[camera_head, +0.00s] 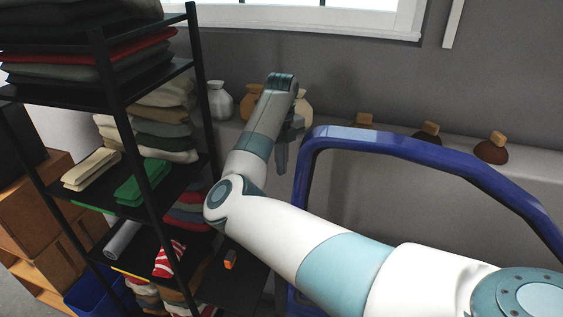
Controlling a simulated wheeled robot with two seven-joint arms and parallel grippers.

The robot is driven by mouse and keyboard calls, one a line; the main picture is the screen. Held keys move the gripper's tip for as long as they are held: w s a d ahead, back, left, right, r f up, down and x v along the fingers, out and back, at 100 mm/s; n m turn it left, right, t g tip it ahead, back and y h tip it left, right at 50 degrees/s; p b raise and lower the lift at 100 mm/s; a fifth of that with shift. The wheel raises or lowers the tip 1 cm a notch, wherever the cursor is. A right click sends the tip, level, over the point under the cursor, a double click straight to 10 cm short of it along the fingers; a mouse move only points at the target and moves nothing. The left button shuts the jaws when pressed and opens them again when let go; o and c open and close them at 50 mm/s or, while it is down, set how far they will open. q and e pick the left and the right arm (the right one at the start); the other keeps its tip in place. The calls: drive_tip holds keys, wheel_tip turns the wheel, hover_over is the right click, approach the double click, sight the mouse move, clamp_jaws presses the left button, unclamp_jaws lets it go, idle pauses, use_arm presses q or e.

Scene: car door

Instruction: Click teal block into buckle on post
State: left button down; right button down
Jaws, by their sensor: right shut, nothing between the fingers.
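My right arm reaches in from the lower right, and my right gripper (281,160) hangs down in front of the back wall, left of the blue car door frame. Its fingers look small and dark, shut with nothing between them. I cannot make out a teal block or a buckle on a post; my right arm covers much of the middle. My left gripper is not in view.
The blue door frame (410,150) arches across the right. A black shelf rack (125,110) with folded cloths stands at the left. A small orange item (230,259) lies low beside it. Several vases and jars, including a white vase (219,101), line the back ledge.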

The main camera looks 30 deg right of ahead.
drive_tip(key=shift+r, duration=1.5)
